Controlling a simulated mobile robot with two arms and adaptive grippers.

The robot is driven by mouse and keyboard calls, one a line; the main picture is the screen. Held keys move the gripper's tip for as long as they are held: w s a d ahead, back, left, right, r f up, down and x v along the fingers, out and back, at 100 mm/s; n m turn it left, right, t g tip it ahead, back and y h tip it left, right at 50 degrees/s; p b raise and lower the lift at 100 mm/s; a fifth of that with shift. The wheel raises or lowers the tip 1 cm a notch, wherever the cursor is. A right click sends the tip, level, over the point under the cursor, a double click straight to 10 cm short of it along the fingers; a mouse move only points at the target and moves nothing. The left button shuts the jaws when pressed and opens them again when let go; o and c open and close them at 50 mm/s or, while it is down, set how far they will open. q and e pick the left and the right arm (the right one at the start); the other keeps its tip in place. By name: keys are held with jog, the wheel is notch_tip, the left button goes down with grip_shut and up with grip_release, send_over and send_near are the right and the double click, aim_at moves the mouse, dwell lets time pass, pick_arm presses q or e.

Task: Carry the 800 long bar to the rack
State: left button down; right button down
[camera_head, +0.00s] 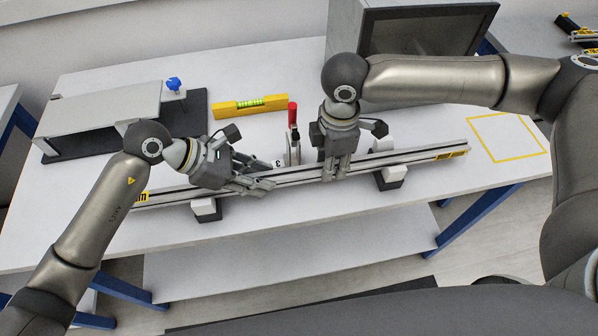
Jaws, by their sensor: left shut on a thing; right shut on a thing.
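The long bar (405,160) is a slim grey metal profile with yellow and black labels near its ends. It lies across the white table, over two support blocks, a left block (206,210) and a right block (391,178). The left gripper and forearm cover part of the bar. I cannot tell whether the bar touches the blocks. I cannot make out a rack.
A red-handled clamp (293,135) stands just behind the bar, between my grippers. A yellow spirit level (250,106) lies behind. A grey machine with a blue knob (174,84) is at left, a grey box (425,30) at the back. A yellow outlined square (506,137) at right is empty.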

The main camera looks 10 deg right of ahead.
pick_arm(q)
jog(key=shift+w+r, duration=0.1)
jog(key=shift+r, duration=0.1)
pick_arm(e)
jog(key=shift+w+r, duration=0.1)
jog(key=shift+r, duration=0.1)
